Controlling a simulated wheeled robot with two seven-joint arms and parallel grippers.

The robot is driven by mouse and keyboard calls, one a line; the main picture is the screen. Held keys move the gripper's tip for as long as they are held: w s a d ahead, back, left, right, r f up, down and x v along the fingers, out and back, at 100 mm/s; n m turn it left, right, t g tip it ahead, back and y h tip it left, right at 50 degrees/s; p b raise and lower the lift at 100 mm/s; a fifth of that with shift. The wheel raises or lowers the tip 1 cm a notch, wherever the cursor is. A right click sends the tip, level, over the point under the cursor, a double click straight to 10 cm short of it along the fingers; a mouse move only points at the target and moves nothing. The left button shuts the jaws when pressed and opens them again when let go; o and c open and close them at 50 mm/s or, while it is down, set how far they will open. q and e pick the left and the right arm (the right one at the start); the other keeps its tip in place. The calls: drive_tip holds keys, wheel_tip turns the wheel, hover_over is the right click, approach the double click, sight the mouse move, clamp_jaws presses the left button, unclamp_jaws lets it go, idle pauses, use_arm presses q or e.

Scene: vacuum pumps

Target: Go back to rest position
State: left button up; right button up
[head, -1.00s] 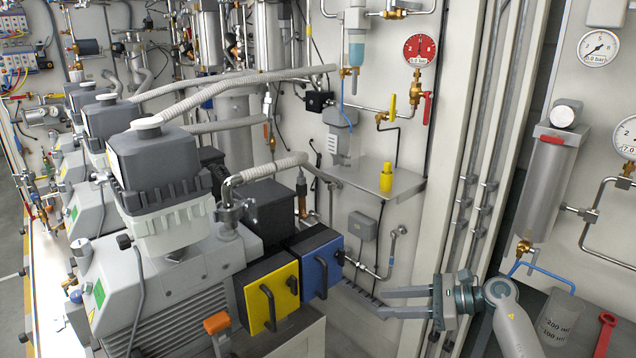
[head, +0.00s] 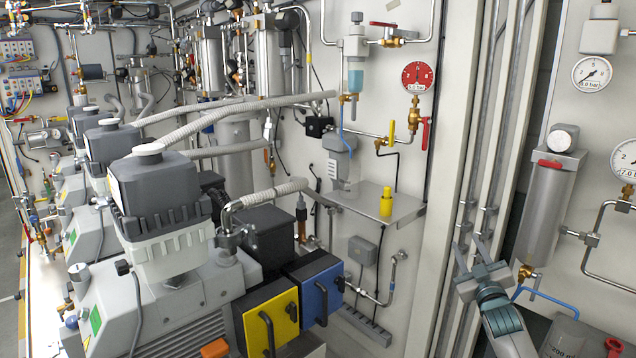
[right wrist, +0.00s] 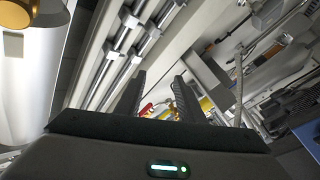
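My right gripper (head: 474,258) is at the lower right of the head view, in front of the white vertical post and its pipes. Its fingers point up and stand apart with nothing between them. In the right wrist view the two dark fingers (right wrist: 160,98) are also apart, with a small yellow and red fitting visible far beyond them. It touches nothing that I can see. My left gripper is not in view.
Grey pumps (head: 165,235) with a yellow box (head: 268,318) and a blue box (head: 318,285) fill the left and middle. A metal shelf (head: 370,208) holds a yellow cylinder (head: 386,201). A silver cylinder (head: 545,215) hangs on the right wall.

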drive_tip(key=s+a+f+m+g, duration=0.1)
drive_tip(key=s+f+g, duration=0.25)
drive_tip(key=f, duration=1.15)
drive_tip(key=s+a+f+m+g, duration=0.15)
drive_tip(key=s+f, duration=0.25)
drive_tip(key=f, duration=1)
drive_tip(key=s+a+f+g, duration=0.2)
drive_tip(key=s+f+g, duration=0.1)
drive_tip(key=s+f, duration=0.8)
drive_tip(key=s+a+f+g, duration=0.15)
drive_tip(key=s+f, duration=0.55)
drive_tip(key=f, duration=0.7)
drive_tip(key=s+a+f+g, duration=0.2)
drive_tip(key=s+f+g, duration=0.1)
drive_tip(key=s+f, duration=0.8)
drive_tip(key=s+a+f+g, duration=0.25)
drive_tip(key=s+f, duration=0.35)
drive_tip(key=s, duration=1)
drive_tip(key=s+a+f+g, duration=0.2)
drive_tip(key=s+f, duration=0.1)
drive_tip(key=s, duration=1.1)
drive_tip(key=s+a+f+g, duration=0.2)
drive_tip(key=s+f, duration=0.1)
drive_tip(key=s, duration=1.1)
drive_tip(key=shift+f+y, duration=0.15)
drive_tip(key=shift+y, duration=0.25)
